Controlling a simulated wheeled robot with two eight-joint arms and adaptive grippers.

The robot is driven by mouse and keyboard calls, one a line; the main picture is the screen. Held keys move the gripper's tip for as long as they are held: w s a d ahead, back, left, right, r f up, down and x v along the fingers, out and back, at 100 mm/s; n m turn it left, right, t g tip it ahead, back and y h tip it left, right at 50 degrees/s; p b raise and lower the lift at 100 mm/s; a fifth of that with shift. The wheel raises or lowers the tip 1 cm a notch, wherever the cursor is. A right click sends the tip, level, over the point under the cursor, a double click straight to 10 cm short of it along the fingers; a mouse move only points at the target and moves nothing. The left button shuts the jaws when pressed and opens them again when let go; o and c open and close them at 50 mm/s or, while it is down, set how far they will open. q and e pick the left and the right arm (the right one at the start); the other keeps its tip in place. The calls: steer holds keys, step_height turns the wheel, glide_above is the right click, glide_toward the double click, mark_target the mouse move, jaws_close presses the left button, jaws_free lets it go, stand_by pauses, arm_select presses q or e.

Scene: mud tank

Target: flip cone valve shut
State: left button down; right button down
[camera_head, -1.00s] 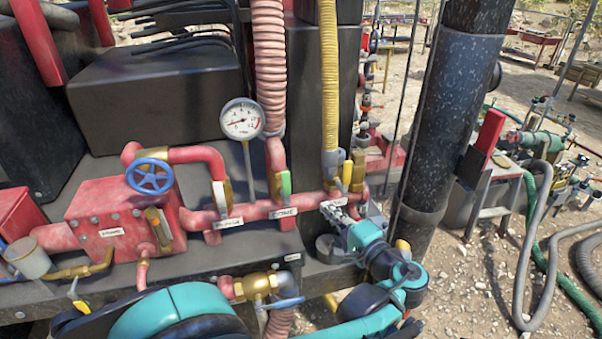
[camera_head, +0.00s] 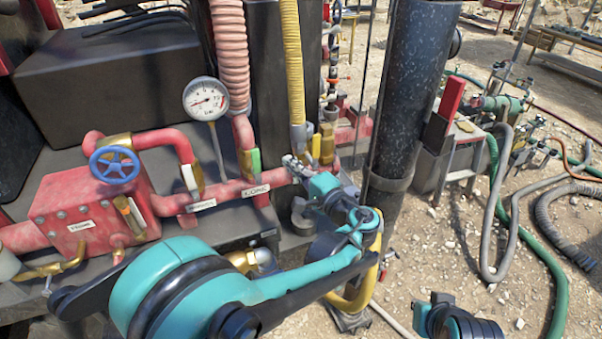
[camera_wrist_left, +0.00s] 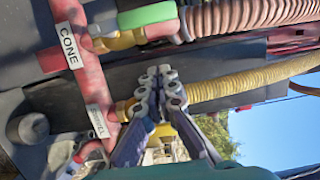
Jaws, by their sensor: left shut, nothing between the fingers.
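The cone valve has a green handle (camera_head: 256,161) and sits at the foot of the pink corrugated hose, above a white label on the red pipe. In the left wrist view the label (camera_wrist_left: 70,45) reads CONE, and the green handle (camera_wrist_left: 146,15) lies along the hose line. My left gripper (camera_head: 292,162) is shut and empty, to the right of the green handle and apart from it. My right gripper's fingers are not in view.
A yellow-handled valve (camera_head: 316,147) stands close to the right of my left gripper. A white-handled valve (camera_head: 189,178), a blue handwheel (camera_head: 114,165) and a gauge (camera_head: 206,99) are left. A thick dark column (camera_head: 410,100) stands right. Hoses lie on the gravel.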

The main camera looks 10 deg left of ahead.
mark_target(257, 167)
arm_select(q)
steer(key=a, duration=0.5)
steer(key=shift+s+a, duration=0.1)
steer(key=shift+a, duration=0.15)
